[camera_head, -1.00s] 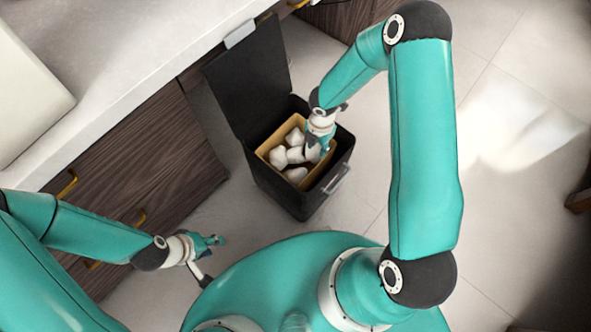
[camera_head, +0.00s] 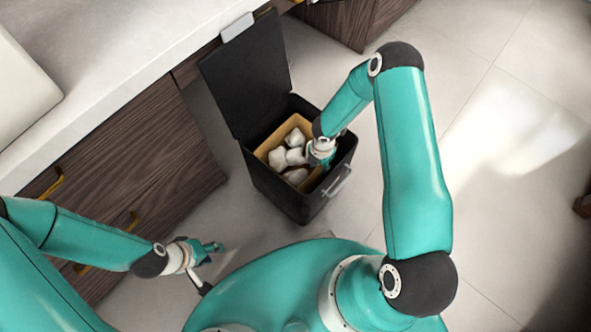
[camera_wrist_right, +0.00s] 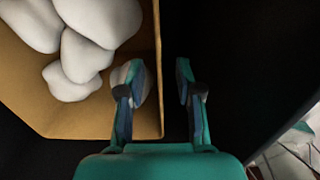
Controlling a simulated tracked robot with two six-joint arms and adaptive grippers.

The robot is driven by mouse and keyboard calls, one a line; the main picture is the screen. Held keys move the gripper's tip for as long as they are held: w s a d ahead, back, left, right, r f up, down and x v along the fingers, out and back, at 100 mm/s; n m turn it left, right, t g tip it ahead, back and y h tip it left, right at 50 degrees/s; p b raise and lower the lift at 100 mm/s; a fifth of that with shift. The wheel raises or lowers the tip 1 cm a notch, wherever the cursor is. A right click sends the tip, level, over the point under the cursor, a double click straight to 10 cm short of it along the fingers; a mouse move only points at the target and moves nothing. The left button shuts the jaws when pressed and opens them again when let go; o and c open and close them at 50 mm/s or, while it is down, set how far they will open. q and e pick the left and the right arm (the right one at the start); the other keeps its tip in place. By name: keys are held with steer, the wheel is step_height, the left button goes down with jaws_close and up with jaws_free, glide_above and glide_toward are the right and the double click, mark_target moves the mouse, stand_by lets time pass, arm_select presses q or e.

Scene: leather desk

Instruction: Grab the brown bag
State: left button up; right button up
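The brown bag (camera_head: 263,152) is a tan, open-topped, box-like bag inside a black bin (camera_head: 277,194). White crumpled lumps (camera_head: 295,157) lie in it. In the right wrist view the bag (camera_wrist_right: 60,122) fills the left side. My right gripper (camera_wrist_right: 160,82) is open there, one finger over the bag's inside and the other outside its wall, with the bag's edge between them. In the head view my right gripper (camera_head: 320,165) reaches down into the bin, its fingertips mostly hidden. My left gripper (camera_head: 214,266) is open and empty, low at the left, away from the bin.
The bin's black lid (camera_head: 246,75) stands open behind it. A wooden cabinet (camera_head: 135,170) with a pale worktop (camera_head: 125,60) runs along the left. The tiled floor (camera_head: 500,180) to the right is clear.

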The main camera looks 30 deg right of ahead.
steer(key=shift+f, duration=0.95)
jaws_close()
